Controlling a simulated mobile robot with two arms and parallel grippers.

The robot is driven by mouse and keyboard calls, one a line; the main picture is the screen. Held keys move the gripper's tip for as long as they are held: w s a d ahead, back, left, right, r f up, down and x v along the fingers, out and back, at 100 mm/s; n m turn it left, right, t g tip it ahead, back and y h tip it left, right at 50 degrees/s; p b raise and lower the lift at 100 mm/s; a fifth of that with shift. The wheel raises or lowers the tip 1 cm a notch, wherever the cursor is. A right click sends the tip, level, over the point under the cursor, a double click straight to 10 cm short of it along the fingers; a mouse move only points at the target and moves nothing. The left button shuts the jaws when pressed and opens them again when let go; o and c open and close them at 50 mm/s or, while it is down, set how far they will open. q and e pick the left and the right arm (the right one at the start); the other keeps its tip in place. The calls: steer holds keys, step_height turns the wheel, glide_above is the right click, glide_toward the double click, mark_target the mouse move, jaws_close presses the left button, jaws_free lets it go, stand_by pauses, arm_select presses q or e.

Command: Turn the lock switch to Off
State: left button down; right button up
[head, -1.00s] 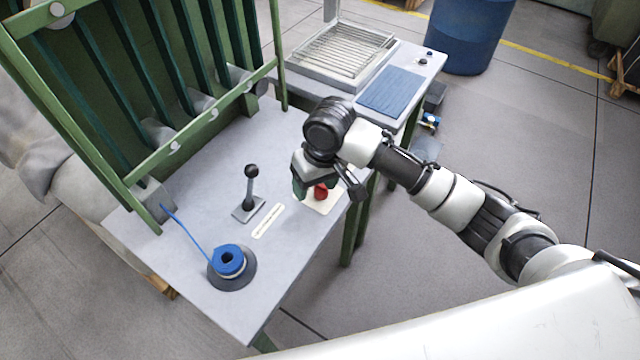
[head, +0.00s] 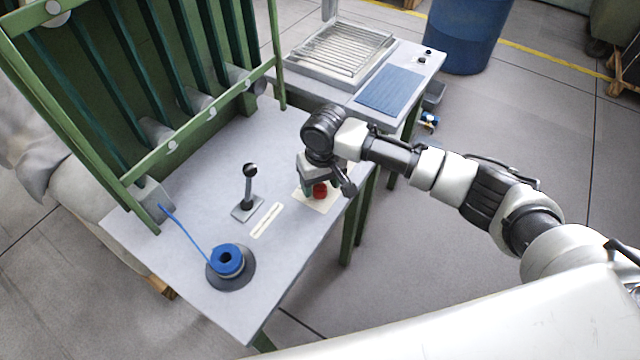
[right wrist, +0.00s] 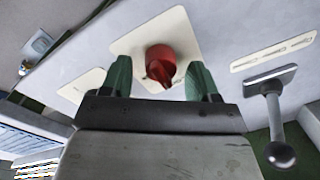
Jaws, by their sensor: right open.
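The lock switch is a red rotary knob (head: 320,190) on a cream plate (head: 318,203) at the right edge of the grey table. In the right wrist view the red knob (right wrist: 161,64) stands on its cream plate (right wrist: 178,32), with its ridge toward the gripper. My right gripper (head: 310,188) is just above and around the knob. In the right wrist view its two green fingers (right wrist: 160,78) are open, one on each side of the knob, with gaps showing. The knob's markings cannot be read. My left gripper is not in view.
A black-knobbed lever (head: 249,187) stands left of the switch, beside a cream label strip (head: 267,220). A blue spool (head: 228,261) sits near the table's front. A green frame (head: 150,165) rises at the back left. A second table holds a wire rack (head: 341,52) and blue mat (head: 390,90).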

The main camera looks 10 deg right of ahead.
steer(key=shift+f, duration=0.5)
steer(key=shift+c, duration=0.2)
steer(key=c, duration=0.9)
steer(key=shift+r+p, duration=0.15)
steer(key=shift+p, duration=0.3)
steer(key=m+p, duration=0.4)
steer(key=p, duration=0.2)
steer(key=m+p, duration=0.4)
steer(key=p, duration=0.2)
steer(key=shift+s+r, duration=0.15)
steer(key=shift+m+t+p, duration=0.3)
steer(key=shift+m+p, duration=0.75)
steer(key=shift+m, duration=0.05)
steer(key=shift+f+m+p, duration=0.2)
steer(key=shift+m+p, duration=0.4)
steer(key=shift+m, duration=0.2)
